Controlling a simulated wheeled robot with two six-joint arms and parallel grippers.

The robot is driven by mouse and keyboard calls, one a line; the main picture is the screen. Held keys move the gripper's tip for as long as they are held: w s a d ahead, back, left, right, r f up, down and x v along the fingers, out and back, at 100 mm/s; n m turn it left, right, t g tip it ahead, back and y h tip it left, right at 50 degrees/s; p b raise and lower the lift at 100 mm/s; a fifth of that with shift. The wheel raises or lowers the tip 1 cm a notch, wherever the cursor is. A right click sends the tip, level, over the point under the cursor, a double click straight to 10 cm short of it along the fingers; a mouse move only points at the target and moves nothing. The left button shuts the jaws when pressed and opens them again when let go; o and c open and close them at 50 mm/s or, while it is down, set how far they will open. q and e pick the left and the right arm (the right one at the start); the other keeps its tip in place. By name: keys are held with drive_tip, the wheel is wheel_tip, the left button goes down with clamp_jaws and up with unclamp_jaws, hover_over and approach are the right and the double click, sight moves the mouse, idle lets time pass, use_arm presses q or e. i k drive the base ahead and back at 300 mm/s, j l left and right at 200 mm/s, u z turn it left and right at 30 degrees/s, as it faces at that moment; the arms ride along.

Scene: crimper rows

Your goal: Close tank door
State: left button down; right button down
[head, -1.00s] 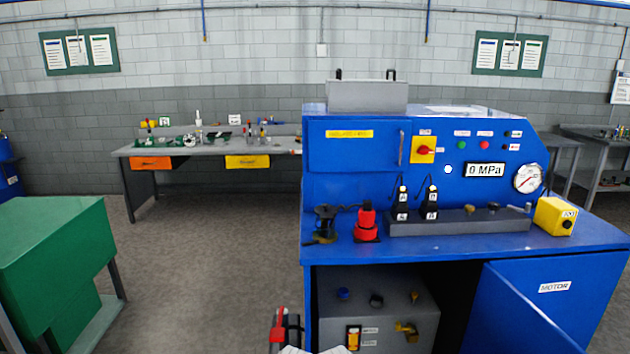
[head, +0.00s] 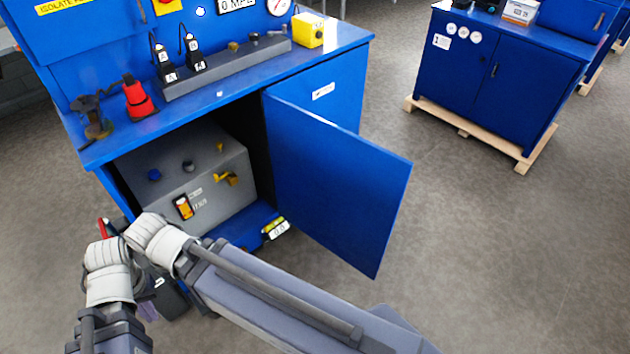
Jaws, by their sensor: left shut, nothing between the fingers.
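The tank door (head: 340,185) is a plain blue panel, standing wide open. Its hinge side is near the middle of the cabinet front, and its free edge swings out to the right. The open compartment to its left shows a grey tank (head: 185,165) with knobs, a yellow valve and an orange gauge. My left gripper (head: 110,238) is low at the left, near the compartment's lower left corner, shut and empty, well apart from the door. My right arm reaches in from the lower right, its wrist in front of the compartment; its fingers are hidden.
The blue bench top (head: 230,88) carries a red bottle jack (head: 138,100), a dark stand, a grey bar with black fittings and a yellow box (head: 308,30). Another blue cabinet (head: 495,75) stands on a pallet at upper right. The floor right of the door is clear.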

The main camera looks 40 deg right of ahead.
sight(343, 190)
drive_tip(key=u, duration=2.65)
drive_tip(key=k, duration=3.1)
drive_tip(key=k+z, duration=0.3)
drive_tip(key=z, duration=1.35)
